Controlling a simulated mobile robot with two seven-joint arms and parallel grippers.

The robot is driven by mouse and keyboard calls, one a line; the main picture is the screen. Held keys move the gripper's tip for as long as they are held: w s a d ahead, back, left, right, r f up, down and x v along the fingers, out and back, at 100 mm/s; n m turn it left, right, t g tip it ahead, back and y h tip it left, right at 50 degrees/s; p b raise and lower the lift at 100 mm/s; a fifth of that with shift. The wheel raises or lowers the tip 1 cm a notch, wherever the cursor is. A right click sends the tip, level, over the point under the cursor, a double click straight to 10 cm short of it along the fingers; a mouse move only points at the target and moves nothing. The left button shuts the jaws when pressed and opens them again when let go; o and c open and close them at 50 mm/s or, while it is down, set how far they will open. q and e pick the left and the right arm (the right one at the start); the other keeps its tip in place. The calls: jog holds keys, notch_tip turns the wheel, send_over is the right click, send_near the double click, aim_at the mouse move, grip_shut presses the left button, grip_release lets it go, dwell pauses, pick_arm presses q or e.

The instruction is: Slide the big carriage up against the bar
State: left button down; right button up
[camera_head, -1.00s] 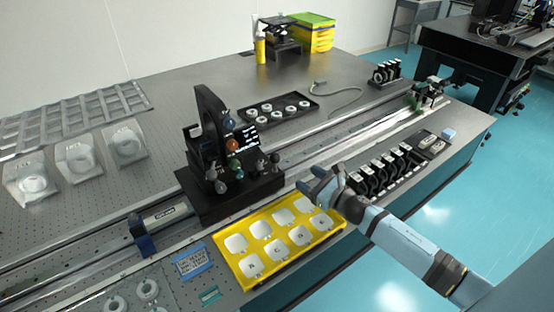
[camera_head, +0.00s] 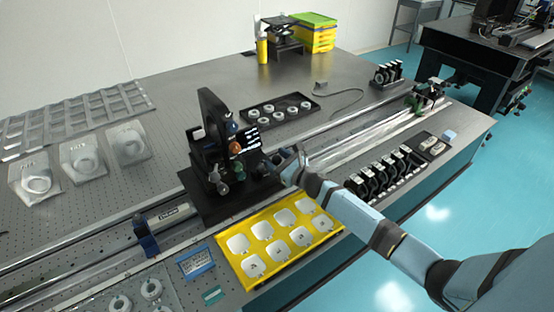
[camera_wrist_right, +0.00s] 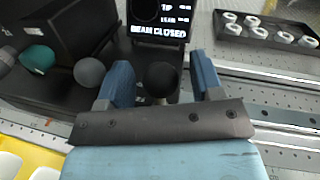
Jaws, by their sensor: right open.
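The big carriage (camera_head: 212,208) is a black block on the rail with a tall black upright, coloured knobs and a small lit screen. Its base also shows in the right wrist view (camera_wrist_right: 60,88). My right gripper (camera_head: 288,166) is at the carriage's right end. In the right wrist view its blue fingers (camera_wrist_right: 161,62) are open, one on each side of a round black knob (camera_wrist_right: 162,78). I cannot tell whether they touch it. A silver bar-like piece (camera_head: 170,216) with a blue clamp (camera_head: 145,237) lies on the rail left of the carriage, apart from it. My left gripper is not in view.
A yellow tray (camera_head: 222,248) with white pieces lies in front of the carriage. A row of black holders (camera_head: 385,172) stands to its right. A black tray (camera_head: 252,112) of rings lies behind the rail. The rail (camera_head: 385,125) is clear further right.

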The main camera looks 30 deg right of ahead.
grip_shut()
jog(key=shift+a+f+b, duration=0.15)
jog(key=shift+a+b, duration=0.25)
jog(key=shift+a, duration=0.55)
grip_release()
jog(key=shift+r, duration=0.2)
